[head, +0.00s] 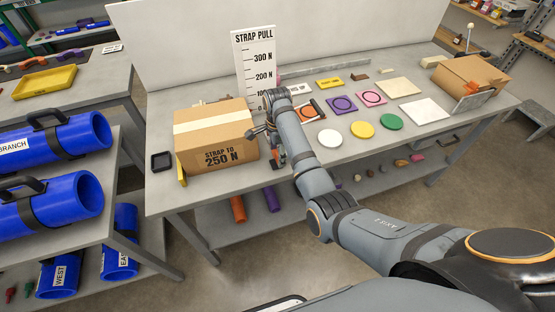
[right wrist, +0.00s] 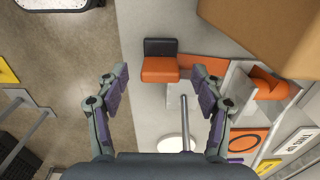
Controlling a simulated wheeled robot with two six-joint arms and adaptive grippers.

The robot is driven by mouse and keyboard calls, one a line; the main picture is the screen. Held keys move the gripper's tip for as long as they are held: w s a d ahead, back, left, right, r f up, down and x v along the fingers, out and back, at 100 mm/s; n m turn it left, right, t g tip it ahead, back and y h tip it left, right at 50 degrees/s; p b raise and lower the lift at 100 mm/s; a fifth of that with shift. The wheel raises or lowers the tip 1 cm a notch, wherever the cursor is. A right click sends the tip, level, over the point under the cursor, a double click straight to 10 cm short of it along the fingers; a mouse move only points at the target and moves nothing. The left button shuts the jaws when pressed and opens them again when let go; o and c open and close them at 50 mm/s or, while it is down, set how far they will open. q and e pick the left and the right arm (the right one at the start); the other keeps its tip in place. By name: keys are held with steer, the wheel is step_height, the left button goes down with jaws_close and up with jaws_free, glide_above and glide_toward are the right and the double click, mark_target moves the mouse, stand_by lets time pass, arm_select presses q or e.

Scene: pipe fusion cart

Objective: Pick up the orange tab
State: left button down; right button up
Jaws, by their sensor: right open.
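In the right wrist view, the orange tab (right wrist: 160,69) is a small orange block with a black part at its far end. It lies ahead of and between the fingers of my right gripper (right wrist: 162,84). The two purple-padded fingers are spread wide, with gaps on both sides of the tab; no contact shows. In the head view, my right gripper (head: 265,143) is at the right side of the cardboard box marked "STRAP TO 250 N" (head: 216,138). There the arm mostly hides the tab. My left gripper is out of view.
The strap pull scale board (head: 255,60) stands behind the box. A grey bracket with an orange part (right wrist: 267,84) is right of the tab in the wrist view. White (head: 330,138), yellow (head: 362,130) and green (head: 391,121) discs lie right of my arm. A black tray (head: 161,161) is left.

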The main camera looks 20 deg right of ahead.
steer(key=shift+f, duration=0.2)
steer(key=c, duration=1.3)
steer(key=shift+r, duration=0.15)
